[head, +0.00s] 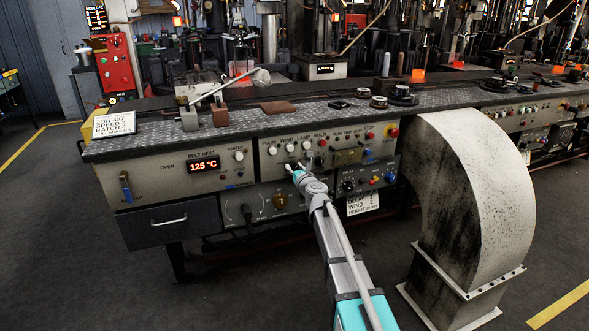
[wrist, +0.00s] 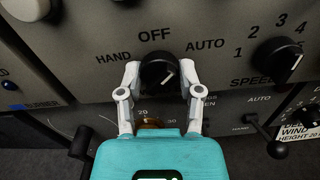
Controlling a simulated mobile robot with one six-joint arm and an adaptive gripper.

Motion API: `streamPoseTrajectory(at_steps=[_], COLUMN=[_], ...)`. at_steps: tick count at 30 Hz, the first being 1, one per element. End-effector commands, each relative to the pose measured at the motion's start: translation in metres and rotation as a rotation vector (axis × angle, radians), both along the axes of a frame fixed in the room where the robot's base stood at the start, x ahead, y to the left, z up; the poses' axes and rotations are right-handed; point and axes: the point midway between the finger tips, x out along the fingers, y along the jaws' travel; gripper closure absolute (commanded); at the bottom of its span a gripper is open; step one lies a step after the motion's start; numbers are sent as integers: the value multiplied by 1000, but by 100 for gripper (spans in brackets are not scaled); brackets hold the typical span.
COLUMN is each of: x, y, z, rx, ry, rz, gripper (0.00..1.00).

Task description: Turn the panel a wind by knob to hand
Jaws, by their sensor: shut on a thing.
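The black rotary knob (wrist: 158,74) sits on the grey panel between my fingers in the wrist view. Printed around it are HAND at left, OFF above and AUTO at right. Its white mark slants up to the right, toward the AUTO side. My gripper (wrist: 160,84) is shut on the knob, one white finger on each side. In the head view my gripper (head: 293,169) reaches the lower part of the control panel (head: 267,172), below the white buttons, and largely hides the knob.
A SPEED knob (wrist: 277,60) with numbers stands to the right. A black lever (wrist: 276,148) sticks out at lower right, another at lower left (wrist: 81,143). A large curved duct (head: 470,190) stands right of my arm. The floor in front is clear.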

Motion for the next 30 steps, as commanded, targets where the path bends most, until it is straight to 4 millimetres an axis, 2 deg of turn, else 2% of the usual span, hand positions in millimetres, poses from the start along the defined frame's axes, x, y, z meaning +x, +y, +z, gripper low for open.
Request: streamPoseTrajectory(at_steps=[11,30], x=[0,1], y=[1,1], z=[0,0], rx=[-127,-661], ry=[-43,-226], rz=[2,2], gripper=[100,100])
